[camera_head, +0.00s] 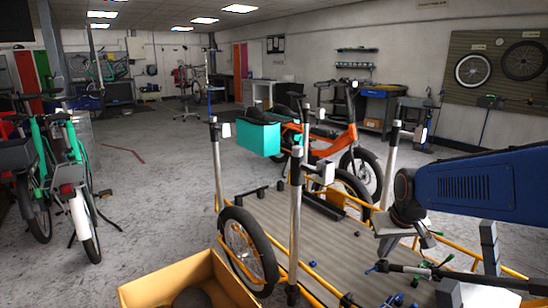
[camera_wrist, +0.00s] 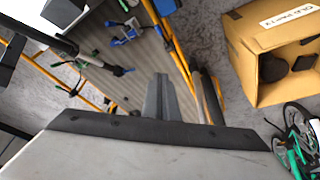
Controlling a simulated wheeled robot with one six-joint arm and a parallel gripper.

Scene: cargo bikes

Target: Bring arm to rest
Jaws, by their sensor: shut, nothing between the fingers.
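My gripper (camera_wrist: 161,80) shows in the wrist view as two grey fingers close together, with nothing between them. It hangs over the ribbed deck of the cargo bike (camera_wrist: 147,58), beside the yellow rail and a black tyre. In the head view my blue arm link reaches in from the right, above the right part of the cargo bike deck (camera_head: 310,235). I cannot make out the fingertips clearly there.
An open cardboard box (camera_head: 180,285) stands left of the deck; it also shows in the wrist view (camera_wrist: 255,40). Upright silver posts (camera_head: 296,215) rise around the deck. Blue clamps (camera_wrist: 124,35) lie on it. Green bikes (camera_head: 65,180) stand left, with bare floor between.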

